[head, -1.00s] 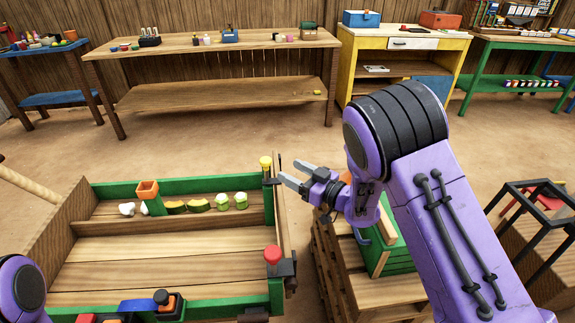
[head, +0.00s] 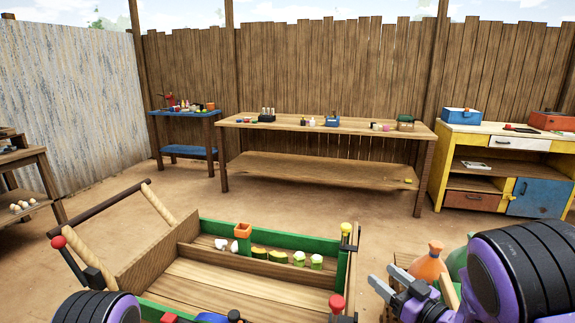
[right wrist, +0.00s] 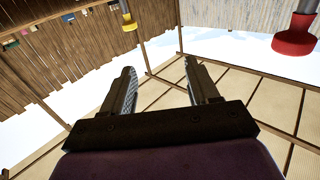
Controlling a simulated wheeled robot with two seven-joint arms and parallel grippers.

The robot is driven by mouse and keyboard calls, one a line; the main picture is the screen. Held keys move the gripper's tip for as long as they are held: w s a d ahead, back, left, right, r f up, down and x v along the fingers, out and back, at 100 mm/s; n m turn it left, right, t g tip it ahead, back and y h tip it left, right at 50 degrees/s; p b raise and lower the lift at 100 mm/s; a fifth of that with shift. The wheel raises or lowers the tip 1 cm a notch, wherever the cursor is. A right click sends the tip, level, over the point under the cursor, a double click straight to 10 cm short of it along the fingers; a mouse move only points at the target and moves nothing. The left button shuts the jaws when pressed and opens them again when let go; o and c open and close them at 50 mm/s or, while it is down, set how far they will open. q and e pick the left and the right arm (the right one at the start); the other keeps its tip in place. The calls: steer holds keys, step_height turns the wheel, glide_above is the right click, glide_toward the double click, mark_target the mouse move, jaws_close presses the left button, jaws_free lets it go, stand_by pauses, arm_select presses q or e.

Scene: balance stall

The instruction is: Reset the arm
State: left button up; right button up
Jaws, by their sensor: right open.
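My right gripper (head: 379,282) is at the lower right of the head view, on the purple right arm. Its grey jaws point left, beside the right end of the wooden cart (head: 150,262). In the right wrist view the two jaws (right wrist: 160,88) stand apart with nothing between them. A yellow knob (right wrist: 129,22) and a red knob (right wrist: 295,40) show beyond them. At the lower left of the head view a dark, rounded part of my left arm shows; my left gripper is out of the frame.
The green-edged cart holds several small vegetables and an orange-topped post (head: 243,232). An orange sack (head: 430,262) stands right of my right gripper. A long wooden table (head: 330,127), a blue table (head: 186,114) and a yellow cabinet (head: 436,165) stand behind. The dirt floor between is open.

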steer(key=s+d+f+m+g+h+p, duration=0.1)
steer(key=s+d+f+m+g+h, duration=0.1)
steer(key=s+d+f+m+h, duration=0.45)
steer(key=s+d+f+m+g+h, duration=0.1)
steer(key=s+f+m+g+h, duration=0.25)
steer(key=s+f, duration=0.6)
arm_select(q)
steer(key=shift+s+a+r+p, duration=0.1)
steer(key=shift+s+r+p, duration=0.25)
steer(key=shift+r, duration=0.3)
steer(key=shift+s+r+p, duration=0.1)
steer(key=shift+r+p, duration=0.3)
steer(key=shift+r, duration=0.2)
arm_select(e)
steer(key=s+f+m+g+h, duration=0.1)
steer(key=s+f+g, duration=0.2)
steer(key=s+f, duration=0.3)
steer(key=s+a+f+m+g+h, duration=0.1)
steer(key=s+f+g, duration=0.3)
steer(key=s, duration=1.2)
step_height(320, 180, down, 2)
steer(key=shift+a+f+m, duration=0.1)
steer(key=shift+a+m, duration=0.2)
steer(key=shift+w, duration=0.1)
